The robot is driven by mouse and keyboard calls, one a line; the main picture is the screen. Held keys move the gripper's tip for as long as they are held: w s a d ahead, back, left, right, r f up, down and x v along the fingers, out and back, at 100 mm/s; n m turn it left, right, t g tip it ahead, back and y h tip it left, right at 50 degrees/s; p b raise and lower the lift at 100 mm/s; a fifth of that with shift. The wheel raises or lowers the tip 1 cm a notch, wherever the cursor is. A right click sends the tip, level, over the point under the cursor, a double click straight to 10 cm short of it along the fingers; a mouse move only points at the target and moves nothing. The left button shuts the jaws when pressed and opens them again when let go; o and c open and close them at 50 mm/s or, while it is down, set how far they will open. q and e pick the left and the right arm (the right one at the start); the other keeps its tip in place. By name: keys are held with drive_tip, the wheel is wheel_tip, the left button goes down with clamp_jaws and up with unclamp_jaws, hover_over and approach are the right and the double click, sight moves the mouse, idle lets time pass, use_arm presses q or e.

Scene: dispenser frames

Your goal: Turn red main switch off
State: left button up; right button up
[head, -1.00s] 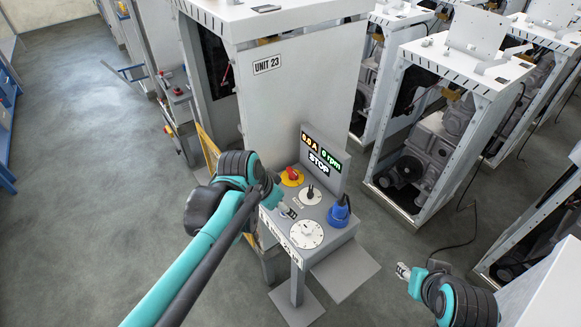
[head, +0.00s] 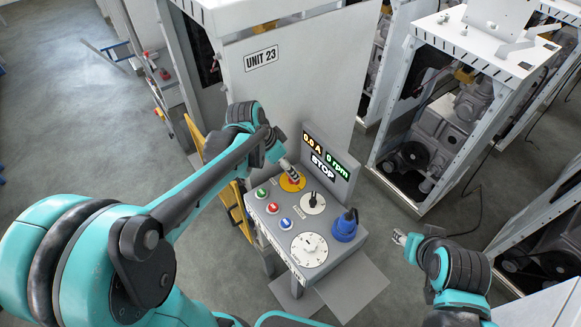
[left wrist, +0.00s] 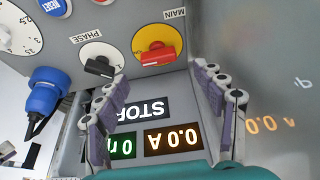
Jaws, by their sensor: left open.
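The red main switch (left wrist: 157,56) is a knob on a yellow disc (left wrist: 154,36) under the label MAIN in the left wrist view, which is upside down. Its handle lies nearly crosswise in that view. In the head view the yellow disc (head: 292,187) shows at the panel's back left, the red knob mostly hidden by my left gripper (head: 290,170). In the left wrist view my left gripper (left wrist: 158,75) is open, its fingers apart on either side of the switch's line, with nothing between them. My right gripper (head: 400,238) hangs right of the panel, too small to judge.
A black PHASE knob (left wrist: 100,66) sits beside the switch. The panel also has a white dial (head: 309,248), a blue plug (head: 345,226) and several coloured buttons (head: 273,208). The upright display (head: 325,165) reads STOP, 0.0 A, 0 rpm, close behind the switch.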

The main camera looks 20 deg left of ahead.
use_arm(q)
drive_tip(key=b+x, duration=0.1)
drive_tip(key=x, duration=0.4)
drive_tip(key=shift+w+d+f, duration=0.1)
drive_tip(key=shift+d+f, duration=0.05)
drive_tip(key=shift+f, duration=0.25)
drive_tip(key=c, duration=1.2)
